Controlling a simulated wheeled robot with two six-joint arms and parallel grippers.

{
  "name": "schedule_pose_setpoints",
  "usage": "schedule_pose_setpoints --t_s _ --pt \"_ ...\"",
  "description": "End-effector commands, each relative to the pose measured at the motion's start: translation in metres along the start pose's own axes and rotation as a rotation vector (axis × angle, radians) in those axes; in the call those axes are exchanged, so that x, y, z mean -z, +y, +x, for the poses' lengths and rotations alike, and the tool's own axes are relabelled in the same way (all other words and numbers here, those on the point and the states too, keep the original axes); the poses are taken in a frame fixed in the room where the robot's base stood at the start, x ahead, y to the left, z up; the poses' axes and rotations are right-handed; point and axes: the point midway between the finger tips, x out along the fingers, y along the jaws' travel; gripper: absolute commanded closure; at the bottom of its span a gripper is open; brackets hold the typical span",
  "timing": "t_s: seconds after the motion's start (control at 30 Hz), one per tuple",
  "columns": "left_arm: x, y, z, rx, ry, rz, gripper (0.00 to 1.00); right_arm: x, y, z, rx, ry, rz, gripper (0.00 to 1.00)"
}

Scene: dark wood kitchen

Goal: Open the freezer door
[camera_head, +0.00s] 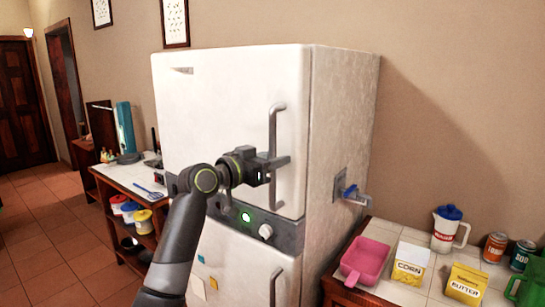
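A white two-door fridge-freezer (225,100) stands in the middle. Its large upper door (215,130) looks closed and has a grey vertical bar handle (273,130) near its right edge. The lower door (230,265) also looks closed, with its own handle (277,285) at the right. My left gripper (278,163) is at the middle of the upper handle, its fingers overlapping the bar. I cannot tell whether the fingers are closed on it. My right gripper is not in view.
A control strip with a knob (265,231) runs between the doors. A blue-handled fixture (350,192) sticks out from the right side. A counter with a pink container (365,260) and food packages stands close at the right. A shelf unit (132,185) stands at the left. Tiled floor (60,265) is open at the lower left.

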Motion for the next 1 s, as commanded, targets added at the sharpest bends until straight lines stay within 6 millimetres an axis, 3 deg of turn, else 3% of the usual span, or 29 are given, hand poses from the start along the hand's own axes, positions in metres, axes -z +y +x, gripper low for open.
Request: schedule_pose_setpoints --t_s 0.2,0.5,0.83,1.0 --pt "0.0 0.0 0.0 0.0 0.0 0.0 0.65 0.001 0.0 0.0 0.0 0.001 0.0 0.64" --pt "0.0 0.0 0.0 0.0 0.0 0.0 1.0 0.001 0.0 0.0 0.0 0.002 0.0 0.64" --pt "-0.001 0.0 -0.003 -0.002 -0.001 0.0 1.0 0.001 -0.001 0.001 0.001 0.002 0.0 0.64" --pt "-0.003 0.001 -0.017 -0.022 -0.001 0.001 1.0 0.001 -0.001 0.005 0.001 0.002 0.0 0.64"
